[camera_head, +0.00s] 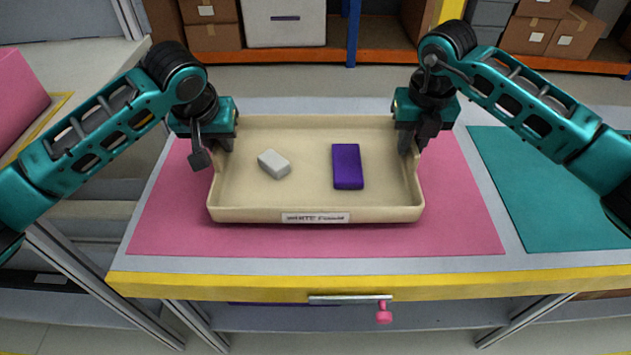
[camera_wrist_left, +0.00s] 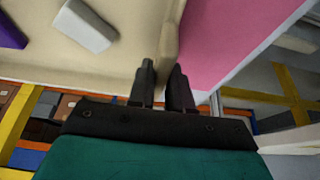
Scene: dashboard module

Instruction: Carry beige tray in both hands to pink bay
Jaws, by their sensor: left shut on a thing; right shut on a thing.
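The beige tray (camera_head: 300,205) is over the pink bay (camera_head: 460,225), a pink mat area on the bench top. I cannot tell whether the tray touches the mat. My left gripper (camera_head: 216,150) is shut on the tray's left wall; the left wrist view shows its two fingers (camera_wrist_left: 163,85) astride the tray's rim (camera_wrist_left: 170,45). My right gripper (camera_head: 411,145) is shut on the tray's right wall. Inside the tray lie a white block (camera_head: 274,164) and a purple block (camera_head: 347,166). A label (camera_head: 315,217) is on the tray's front wall.
A teal mat area (camera_head: 545,190) lies to the right on the same bench. The bench has a yellow front edge (camera_head: 300,287) with a handle and a pink tag (camera_head: 383,312) below. A pink object (camera_head: 15,95) stands on another surface at left. Shelves with boxes (camera_head: 285,22) are behind.

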